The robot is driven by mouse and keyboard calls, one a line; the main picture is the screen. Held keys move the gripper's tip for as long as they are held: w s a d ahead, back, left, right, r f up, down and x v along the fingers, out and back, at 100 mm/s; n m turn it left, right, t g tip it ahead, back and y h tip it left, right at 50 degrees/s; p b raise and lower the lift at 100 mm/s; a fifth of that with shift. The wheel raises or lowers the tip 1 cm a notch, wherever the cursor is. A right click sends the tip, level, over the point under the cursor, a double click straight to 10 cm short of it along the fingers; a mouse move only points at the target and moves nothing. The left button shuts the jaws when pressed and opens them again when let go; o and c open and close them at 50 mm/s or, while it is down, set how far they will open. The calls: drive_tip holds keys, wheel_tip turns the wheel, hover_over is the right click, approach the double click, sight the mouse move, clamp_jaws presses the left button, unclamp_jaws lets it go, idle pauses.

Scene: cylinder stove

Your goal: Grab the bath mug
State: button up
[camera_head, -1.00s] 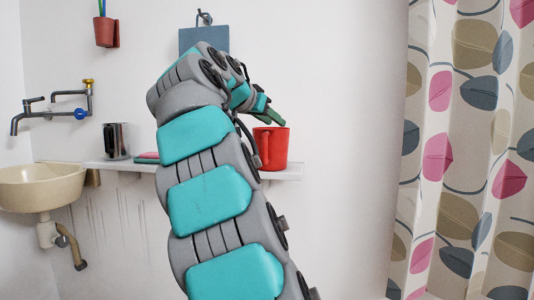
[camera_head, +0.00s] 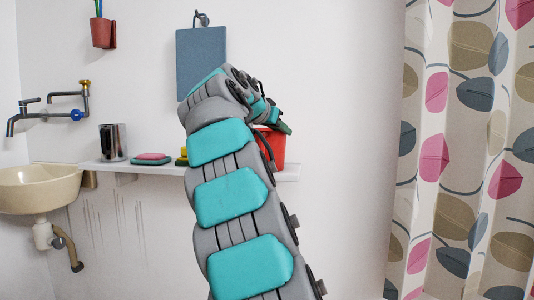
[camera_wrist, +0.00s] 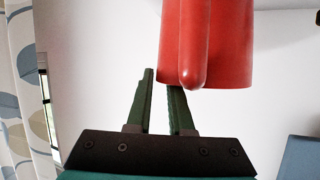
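A red mug (camera_head: 273,150) stands on the right end of the white wall shelf (camera_head: 285,172), its upper part partly covered by my arm and gripper. The wrist view shows the red mug (camera_wrist: 228,45) at the top, its rounded handle toward the camera. My gripper (camera_head: 285,122) is near the mug's top in the head view. In the wrist view my gripper (camera_wrist: 163,80) has its two dark green fingers apart with nothing between them, the right finger close to the mug's handle. Whether it touches the handle cannot be told.
A metallic mug (camera_head: 113,142), a sponge on a dish (camera_head: 151,159) and a yellow item (camera_head: 182,157) are on the shelf. A blue board (camera_head: 201,64) hangs behind my arm. A sink (camera_head: 40,188) is left; a patterned curtain (camera_head: 462,150) is right.

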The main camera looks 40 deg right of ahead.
clamp_jaws()
idle(1.0)
